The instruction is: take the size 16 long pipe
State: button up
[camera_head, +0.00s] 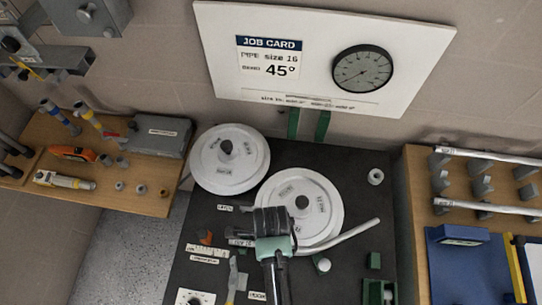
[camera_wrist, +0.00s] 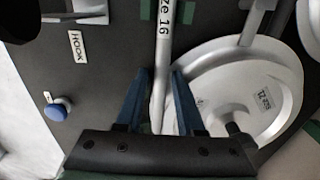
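In the wrist view my gripper (camera_wrist: 160,72) has its two blue fingers apart. A pale straight bar (camera_wrist: 161,55) runs between them, apart from both fingertips as far as I can see. I cannot tell whether this bar is the long pipe. In the head view my arm is over the dark bench and hides my fingers. A pale rod (camera_head: 348,233) sticks out to the right of it. Two long pale pipes, an upper one (camera_head: 490,156) and a lower one (camera_head: 490,208), lie on grey holders at right; their sizes are unreadable.
Two white discs, an upper left one (camera_head: 229,158) and a nearer one (camera_head: 300,207), sit on the dark bench (camera_head: 345,165). A job card (camera_head: 270,57) reads pipe size 16, 45°. A wooden shelf with tools (camera_head: 68,182) is at left. A blue tray (camera_head: 465,270) is at right.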

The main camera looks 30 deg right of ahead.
grip_shut()
jog(key=shift+r, duration=0.1)
